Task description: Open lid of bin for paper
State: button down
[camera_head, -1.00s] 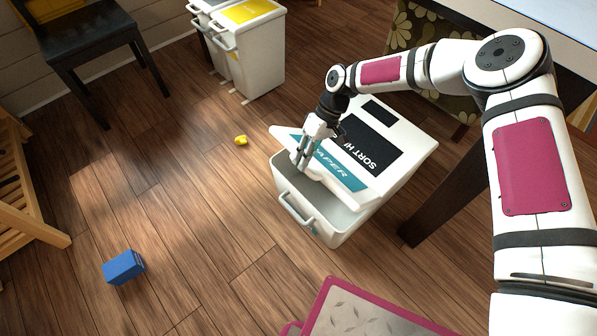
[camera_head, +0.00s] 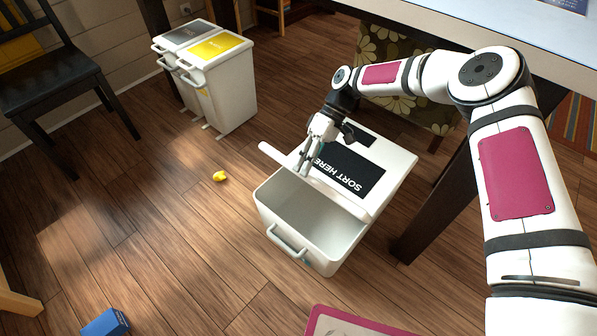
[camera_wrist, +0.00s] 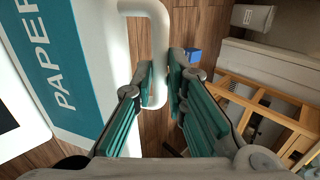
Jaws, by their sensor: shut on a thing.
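The white paper bin (camera_head: 283,231) stands on the floor in the middle of the head view, with a grey handle (camera_head: 288,244) on its front. Its white lid (camera_head: 392,165), with a black "SORT HERE" panel, is tilted up, and the front of the bin gapes open, showing an empty-looking inside. My gripper (camera_head: 303,170) is at the lid's front edge. In the wrist view my gripper (camera_wrist: 162,85) is shut on the lid's white handle (camera_wrist: 158,40), beside the teal "PAPER" band (camera_wrist: 62,70). The finger contact is partly hidden in the head view.
Two more bins, one with a yellow lid (camera_head: 221,52), stand at the back left near a black chair (camera_head: 50,75). A yellow object (camera_head: 220,176) and a blue box (camera_head: 106,323) lie on the floor. A table (camera_head: 440,25) stands behind the paper bin.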

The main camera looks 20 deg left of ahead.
jog(key=w+d+r+b, duration=0.1)
jog(key=w+d+b, duration=0.1)
jog(key=w, duration=0.5)
jog(key=shift+w+d+r, duration=0.15)
jog(key=shift+d+r, duration=0.15)
jog(key=shift+d, duration=0.3)
jog(key=shift+r, duration=0.1)
